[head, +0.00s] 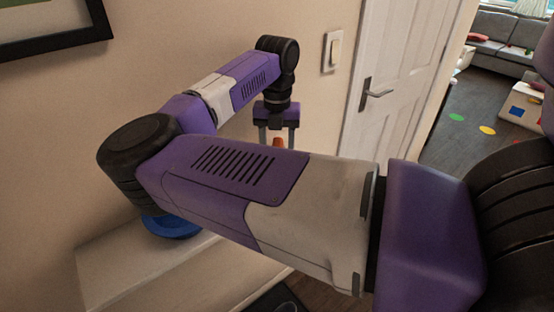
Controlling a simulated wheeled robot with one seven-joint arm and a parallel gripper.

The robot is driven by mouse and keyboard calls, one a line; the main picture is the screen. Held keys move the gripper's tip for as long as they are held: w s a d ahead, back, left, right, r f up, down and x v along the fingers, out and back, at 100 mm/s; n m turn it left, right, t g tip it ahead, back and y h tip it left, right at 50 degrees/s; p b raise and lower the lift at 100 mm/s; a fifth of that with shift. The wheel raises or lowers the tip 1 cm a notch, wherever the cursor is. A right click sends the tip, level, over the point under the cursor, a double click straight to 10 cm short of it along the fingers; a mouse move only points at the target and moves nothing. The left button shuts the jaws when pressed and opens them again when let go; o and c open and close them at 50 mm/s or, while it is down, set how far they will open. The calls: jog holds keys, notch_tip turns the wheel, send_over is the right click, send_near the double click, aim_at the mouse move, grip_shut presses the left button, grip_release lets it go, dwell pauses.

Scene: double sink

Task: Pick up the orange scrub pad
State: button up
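My gripper (277,135) is in the upper middle of the head view, pointing down, with its two fingers apart. A small orange thing (278,142) shows between the fingers, with a gap visible on each side of it. It may be the orange scrub pad, but I cannot tell its full shape. My own forearm hides its lower part and whatever is under it. I cannot tell whether it stands between the fingers or behind them.
A blue bowl-like thing (168,227) stands on a pale ledge (110,272) at lower left, partly behind my arm. A wall with a light switch (332,51) runs behind. A white door (395,60) and an open room with a grey sofa (497,38) are at right.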

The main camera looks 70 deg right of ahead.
jog(key=shift+f, duration=1.05)
grip_shut()
jog(key=shift+r, duration=0.1)
notch_tip(320, 180, up, 20)
jog(key=b, duration=0.2)
jog(key=c, duration=0.7)
grip_release()
jog(key=shift+c, duration=0.2)
grip_shut()
